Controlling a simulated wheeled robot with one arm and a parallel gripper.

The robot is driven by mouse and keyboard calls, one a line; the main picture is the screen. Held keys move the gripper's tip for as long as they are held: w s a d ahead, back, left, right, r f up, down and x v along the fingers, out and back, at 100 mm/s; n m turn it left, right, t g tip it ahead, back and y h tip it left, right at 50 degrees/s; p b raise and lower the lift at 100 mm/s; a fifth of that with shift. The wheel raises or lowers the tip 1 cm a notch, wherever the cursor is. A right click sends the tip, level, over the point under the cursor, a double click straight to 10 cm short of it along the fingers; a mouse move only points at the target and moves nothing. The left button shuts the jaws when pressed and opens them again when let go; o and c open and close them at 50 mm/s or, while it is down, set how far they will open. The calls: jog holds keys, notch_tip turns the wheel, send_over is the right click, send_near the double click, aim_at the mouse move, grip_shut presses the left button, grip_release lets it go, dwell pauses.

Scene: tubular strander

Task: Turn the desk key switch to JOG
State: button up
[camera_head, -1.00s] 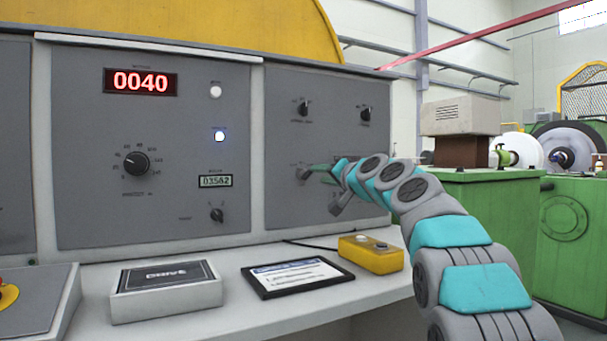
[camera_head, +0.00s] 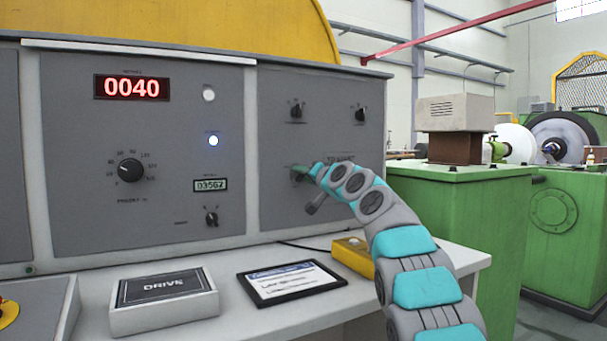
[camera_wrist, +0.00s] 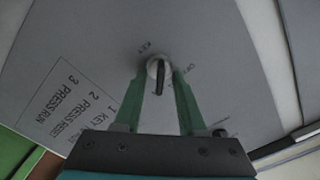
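The key switch (camera_wrist: 159,68) is a round silver collar with a dark key in it, on the grey desk panel. KEY lettering and position marks are printed around it, too blurred to read fully. My gripper (camera_wrist: 160,83) has two green fingers reaching toward the panel, one on each side of the key. They are apart, with gaps visible beside the key. In the head view, my gripper (camera_head: 299,171) is at the right panel, below two black knobs, and hides most of the switch. Whether the fingertips touch the panel is unclear.
Printed steps (camera_wrist: 66,108) mention KEY and PRESS RUN. A yellow button box (camera_head: 352,255), a framed card (camera_head: 291,281) and a DRIVE box (camera_head: 163,299) rest on the desk below. A green machine (camera_head: 462,215) stands right. The red display (camera_head: 131,87) reads 0040.

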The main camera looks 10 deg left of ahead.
grip_shut()
